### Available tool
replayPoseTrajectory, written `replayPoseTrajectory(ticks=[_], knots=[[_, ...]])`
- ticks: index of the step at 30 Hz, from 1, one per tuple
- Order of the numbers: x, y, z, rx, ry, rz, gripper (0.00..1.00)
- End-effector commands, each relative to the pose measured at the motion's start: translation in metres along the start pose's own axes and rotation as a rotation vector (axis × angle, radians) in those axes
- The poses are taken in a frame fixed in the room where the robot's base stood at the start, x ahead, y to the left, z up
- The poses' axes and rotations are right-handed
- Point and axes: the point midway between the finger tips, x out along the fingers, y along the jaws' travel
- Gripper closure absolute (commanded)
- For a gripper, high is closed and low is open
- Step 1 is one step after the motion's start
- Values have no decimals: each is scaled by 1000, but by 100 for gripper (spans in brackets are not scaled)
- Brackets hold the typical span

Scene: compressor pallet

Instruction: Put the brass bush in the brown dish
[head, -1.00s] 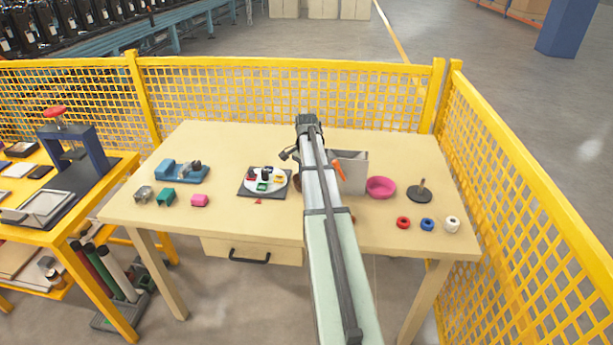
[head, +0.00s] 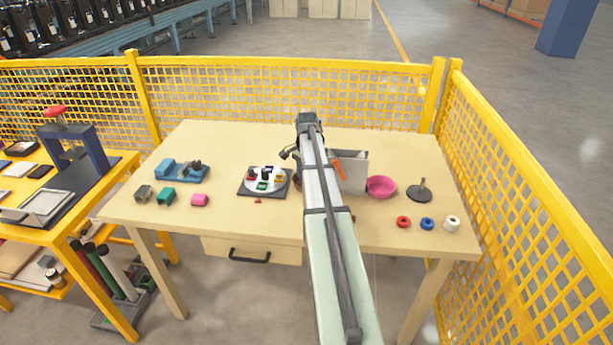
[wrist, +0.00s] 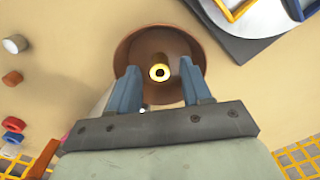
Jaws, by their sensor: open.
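The brown dish (wrist: 125,52) lies below my gripper in the wrist view. The brass bush (wrist: 160,73), a small yellow ring with a dark hole, shows inside the dish's outline, near its middle, and looks to rest in it. My gripper (wrist: 161,84) is open, with one blue finger on each side of the bush and a gap to both. In the head view my own arm covers the gripper, the bush and most or all of the dish.
A pink bowl (head: 381,187), a grey bin (head: 354,172) and a dark stand with a peg (head: 420,194) are right of my arm. Red (head: 403,222), blue (head: 427,224) and white (head: 452,223) rings lie nearer. A white disc with parts (head: 266,180) is left. Yellow mesh fencing surrounds the table.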

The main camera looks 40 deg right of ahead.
Motion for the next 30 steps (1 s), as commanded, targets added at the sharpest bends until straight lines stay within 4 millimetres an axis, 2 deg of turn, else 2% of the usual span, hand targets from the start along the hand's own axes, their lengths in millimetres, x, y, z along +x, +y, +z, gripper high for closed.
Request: replayPoseTrajectory(ticks=[18,24,30], knots=[[-96,-1,0,0,1,-1,52],[-114,0,0,0,1,-1,52],[-119,0,0,0,0,0,52]])
